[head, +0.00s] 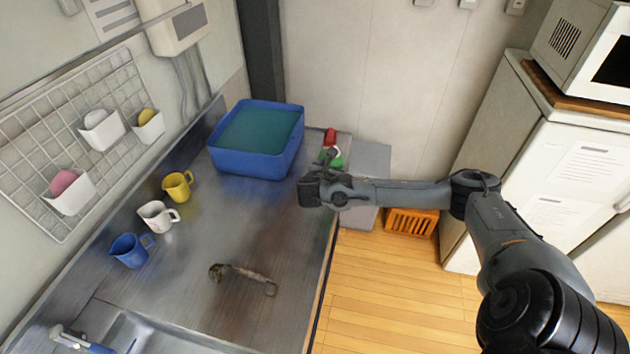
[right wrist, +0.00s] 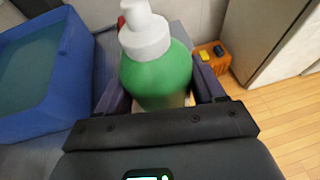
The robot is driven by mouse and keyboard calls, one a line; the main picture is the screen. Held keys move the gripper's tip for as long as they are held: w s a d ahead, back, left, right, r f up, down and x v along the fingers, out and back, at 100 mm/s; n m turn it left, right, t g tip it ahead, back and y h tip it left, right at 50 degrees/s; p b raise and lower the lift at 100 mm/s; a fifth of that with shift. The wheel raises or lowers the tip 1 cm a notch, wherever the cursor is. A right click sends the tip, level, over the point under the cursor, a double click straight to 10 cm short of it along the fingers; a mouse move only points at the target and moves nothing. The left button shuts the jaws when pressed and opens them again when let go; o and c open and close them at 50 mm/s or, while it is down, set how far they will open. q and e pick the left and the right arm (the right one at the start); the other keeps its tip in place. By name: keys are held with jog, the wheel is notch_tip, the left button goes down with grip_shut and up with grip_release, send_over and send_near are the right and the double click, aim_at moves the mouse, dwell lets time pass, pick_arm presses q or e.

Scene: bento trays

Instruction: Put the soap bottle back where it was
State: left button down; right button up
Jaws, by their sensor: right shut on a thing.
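The soap bottle (right wrist: 157,75) is green with a white pump top and stands between the fingers of my right gripper (right wrist: 160,98) in the right wrist view. The gripper is shut on it. In the head view my right gripper (head: 322,180) is at the right edge of the steel counter, beside the blue tub, and hides most of the bottle; a bit of its green body (head: 337,160) shows behind. I cannot tell whether the bottle's base touches the surface. My left gripper is not in view.
A blue tub (head: 245,165) of greenish liquid stands left of the bottle. A red object (head: 330,137) is just behind it. Yellow (head: 177,186), white (head: 158,216) and blue (head: 130,250) cups line the wall side. A ladle-like tool (head: 243,274) lies mid-counter. An orange crate (head: 411,222) is on the floor.

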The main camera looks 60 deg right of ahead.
jog(key=shift+w+d+f+b, duration=0.15)
jog(key=shift+w+f+b, duration=0.55)
jog(key=shift+w+f, duration=1.2)
jog(key=shift+w+d+f+b, duration=0.15)
jog(key=shift+w+f+b, duration=0.5)
jog(key=shift+w+f, duration=1.25)
jog(key=shift+s+f, duration=0.25)
jog(key=o, duration=1.4)
jog(key=shift+a, duration=0.1)
